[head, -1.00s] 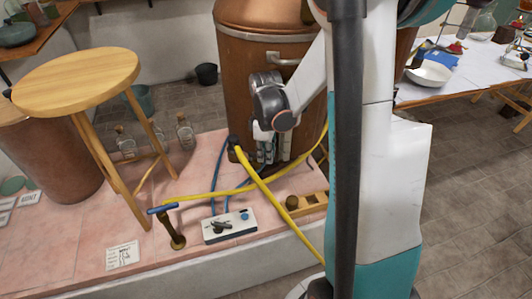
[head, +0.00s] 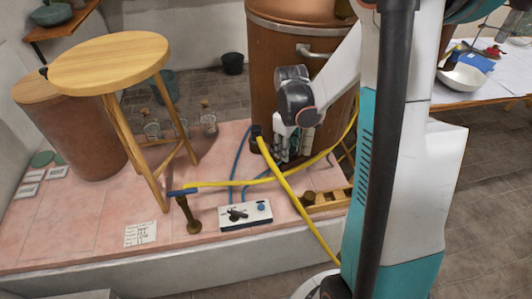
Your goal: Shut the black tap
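A white box (head: 257,221) on the pink tiled platform carries a black tap handle (head: 237,214) and a small blue knob (head: 262,207). A black fitting (head: 256,132) with the yellow hose (head: 285,182) sits at the lower side of the copper vessel (head: 283,85). I cannot tell for certain which black part is the tap. My gripper (head: 287,156) points down beside the copper vessel, just right of the black fitting and above and behind the white box. Its fingertips are small and partly hidden, so I cannot tell if they are open or touching anything.
A brass stand with a blue handle (head: 183,192) stands left of the box. A wooden rack (head: 325,199) lies to its right. A wooden stool (head: 110,62), several glass flasks (head: 208,125) and a paper card (head: 140,234) share the platform. Blue and yellow hoses cross near my gripper.

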